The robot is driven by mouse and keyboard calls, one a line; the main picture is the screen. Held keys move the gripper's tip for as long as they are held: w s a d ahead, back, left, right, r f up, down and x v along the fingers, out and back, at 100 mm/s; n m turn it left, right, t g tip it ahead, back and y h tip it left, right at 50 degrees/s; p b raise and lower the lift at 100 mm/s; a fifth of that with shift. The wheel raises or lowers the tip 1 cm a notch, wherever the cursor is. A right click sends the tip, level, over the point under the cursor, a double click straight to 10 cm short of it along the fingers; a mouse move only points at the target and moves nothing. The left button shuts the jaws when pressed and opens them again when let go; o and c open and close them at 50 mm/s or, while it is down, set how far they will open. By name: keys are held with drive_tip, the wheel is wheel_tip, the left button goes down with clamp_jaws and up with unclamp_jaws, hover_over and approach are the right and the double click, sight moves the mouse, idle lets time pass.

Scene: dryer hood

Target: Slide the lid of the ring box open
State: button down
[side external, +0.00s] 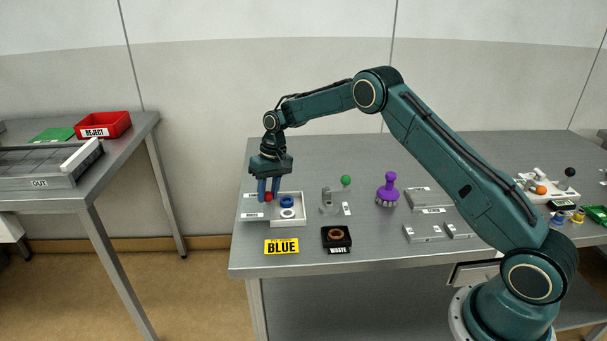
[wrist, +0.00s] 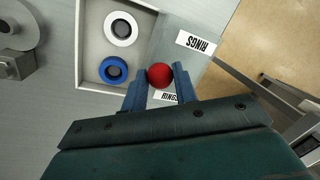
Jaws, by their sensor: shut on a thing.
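The ring box (side external: 303,215) is a pale open tray near the table's left end. In it lie a blue ring (side external: 287,201) and a white ring (side external: 287,213), which also show in the wrist view as the blue ring (wrist: 113,70) and the white ring (wrist: 121,28). The grey lid (wrist: 180,30), labelled RINGS, lies off to the left side of the box, leaving the rings uncovered. My gripper (side external: 268,196) points down with its blue fingers shut on the red ball knob (wrist: 160,76) of the lid.
A yellow BLUE plate (side external: 281,246) and a black WASTE tray (side external: 336,239) holding a brown ring lie in front of the box. A fixture with a green ball (side external: 345,180) and a purple-handled thing (side external: 388,189) stand to the right. The table's left edge is close to the lid.

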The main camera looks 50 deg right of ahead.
drive_tip(key=shift+w+a+r, duration=0.1)
drive_tip(key=shift+w+a, duration=0.55)
drive_tip(key=shift+w, duration=0.1)
drive_tip(key=c, duration=1.1)
unclamp_jaws()
drive_tip(key=shift+s+r, duration=0.1)
wheel_tip(320, 180, up, 13)
drive_tip(key=d, duration=0.2)
drive_tip(key=shift+s+d, duration=0.25)
drive_tip(key=shift+d, duration=0.05)
